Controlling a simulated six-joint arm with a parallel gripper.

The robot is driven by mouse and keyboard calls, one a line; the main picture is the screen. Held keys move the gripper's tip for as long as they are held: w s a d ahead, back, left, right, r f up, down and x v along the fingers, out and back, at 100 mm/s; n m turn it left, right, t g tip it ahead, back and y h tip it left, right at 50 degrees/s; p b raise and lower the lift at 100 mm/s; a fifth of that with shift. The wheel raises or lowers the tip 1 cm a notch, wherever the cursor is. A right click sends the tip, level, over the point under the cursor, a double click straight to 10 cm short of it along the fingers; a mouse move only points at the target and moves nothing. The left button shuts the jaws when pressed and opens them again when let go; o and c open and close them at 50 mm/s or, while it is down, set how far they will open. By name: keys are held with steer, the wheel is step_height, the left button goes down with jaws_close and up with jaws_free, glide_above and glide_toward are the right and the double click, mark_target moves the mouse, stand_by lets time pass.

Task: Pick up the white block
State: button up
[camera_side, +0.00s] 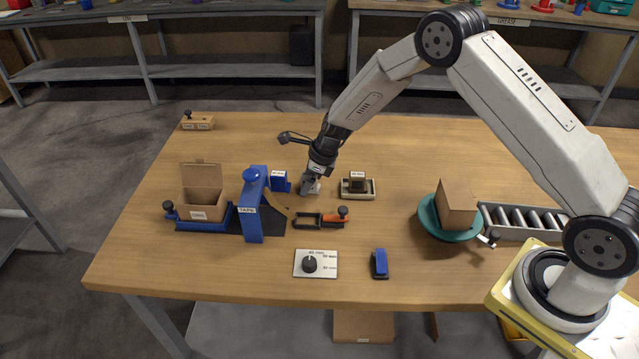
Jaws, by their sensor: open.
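A small white block (316,188) sits on the wooden table (390,145), right at the tip of my gripper (309,188). My gripper points down over it from above and hides part of it. Its jaws are open, with the fingertips low, close to the tabletop beside the block. I cannot tell whether the fingers touch the block.
A blue holder (280,181) stands close left of my gripper, and a tray with a dark block (357,187) close right. A blue tape dispenser (252,205), an orange-handled tool (321,220) and a dial plate (316,264) are nearby. The table behind is mostly clear.

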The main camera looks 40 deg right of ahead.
steer(key=shift+w+a+f, duration=0.1)
steer(key=shift+f, duration=0.25)
steer(key=shift+c, duration=0.2)
jaws_close()
steer(key=shift+r, duration=0.15)
steer(key=shift+r, duration=0.8)
steer(key=s+r, duration=1.1)
steer(key=s, duration=0.3)
